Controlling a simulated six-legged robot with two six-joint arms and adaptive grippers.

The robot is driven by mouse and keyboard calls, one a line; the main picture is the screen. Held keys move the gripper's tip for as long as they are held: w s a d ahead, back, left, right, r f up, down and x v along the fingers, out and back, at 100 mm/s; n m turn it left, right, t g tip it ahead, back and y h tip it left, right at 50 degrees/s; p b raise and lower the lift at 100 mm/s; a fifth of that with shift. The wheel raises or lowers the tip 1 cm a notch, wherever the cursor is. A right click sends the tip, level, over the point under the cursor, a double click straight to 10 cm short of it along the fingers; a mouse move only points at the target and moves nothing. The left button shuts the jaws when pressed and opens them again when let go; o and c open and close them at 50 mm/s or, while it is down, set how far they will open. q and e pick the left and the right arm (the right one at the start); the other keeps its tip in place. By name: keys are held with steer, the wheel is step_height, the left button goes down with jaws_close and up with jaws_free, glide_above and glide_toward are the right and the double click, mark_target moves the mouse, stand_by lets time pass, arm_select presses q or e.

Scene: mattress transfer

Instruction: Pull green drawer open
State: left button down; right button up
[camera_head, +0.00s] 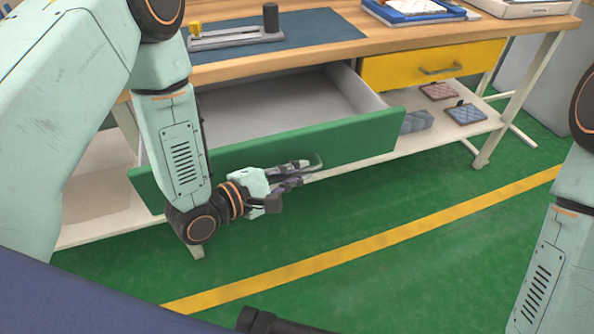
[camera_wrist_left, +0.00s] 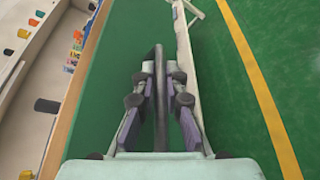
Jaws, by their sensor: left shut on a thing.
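The green drawer (camera_head: 350,143) under the left part of the workbench stands well open. Its grey inside (camera_head: 270,108) shows and the visible part looks empty. My left gripper (camera_head: 300,172) is at the front of the drawer, shut on the drawer's handle (camera_head: 318,161). In the left wrist view, the dark handle bar (camera_wrist_left: 160,95) runs between the two fingers of my left gripper (camera_wrist_left: 160,75). My right arm shows at the right edge of the head view, but its gripper is out of view.
A closed yellow drawer (camera_head: 425,66) is to the right. The wooden bench top (camera_head: 340,52) carries a blue mat (camera_head: 325,28) with a grey fixture (camera_head: 235,37). A lower shelf (camera_head: 455,128) holds small padded pieces.

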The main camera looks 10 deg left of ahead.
arm_select(q)
steer(key=shift+s, duration=0.1)
stand_by(0.4)
steer(key=c, duration=1.7)
jaws_free()
steer(key=shift+v, duration=5.9)
steer(key=shift+f, duration=0.1)
